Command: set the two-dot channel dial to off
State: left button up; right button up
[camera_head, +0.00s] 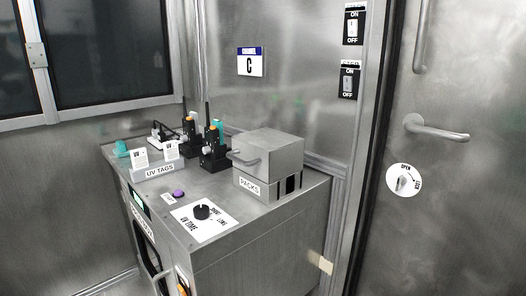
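Two black handheld radios stand upright on the metal counter, each with an antenna and an orange knob on top. One radio (190,128) is farther back and left, and the other radio (211,143) is nearer and right. The knobs are probably the channel dials, but dot marks and dial settings are too small to read. A teal part shows behind the nearer radio. Neither of my grippers is in view.
The counter (215,188) also holds a PACKS box (268,160) right of the radios, a UV TAGS holder (160,171), a UV TIME dial (202,212) and a purple button (178,194). A CHANNEL C sign (250,62) hangs behind. A door (460,210) stands right.

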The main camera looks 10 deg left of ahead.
aim_at(206, 150)
jog(key=z, duration=0.55)
jog(key=i, duration=0.9)
jog(key=u, duration=1.45)
